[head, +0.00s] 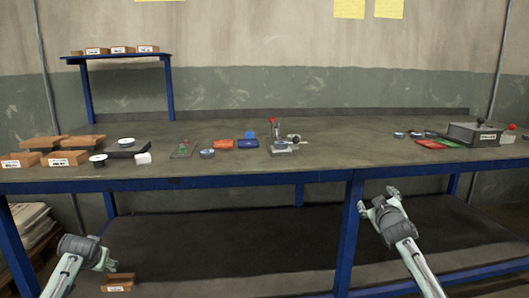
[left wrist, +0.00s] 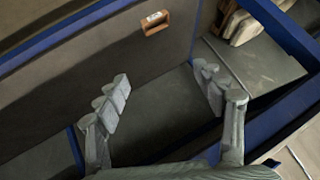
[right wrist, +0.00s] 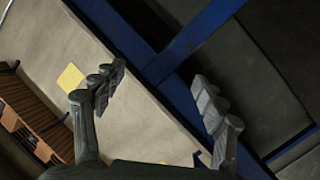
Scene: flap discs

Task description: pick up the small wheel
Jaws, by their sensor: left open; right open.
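Several small round wheels lie on the blue-framed workbench (head: 340,150) in the head view. One grey wheel (head: 207,153) lies left of centre. A few dark wheels (head: 399,135) lie at the right. I cannot tell which one is the small wheel. My right gripper (head: 378,199) is open and empty in front of the bench edge, also in the right wrist view (right wrist: 158,77). My left gripper (head: 106,258) is open and empty, low at the left, also in the left wrist view (left wrist: 161,77).
Brown boxes (head: 65,158) crowd the left end; a grey box (head: 472,134) stands right. A brown bin (head: 118,283) is on the lower shelf.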

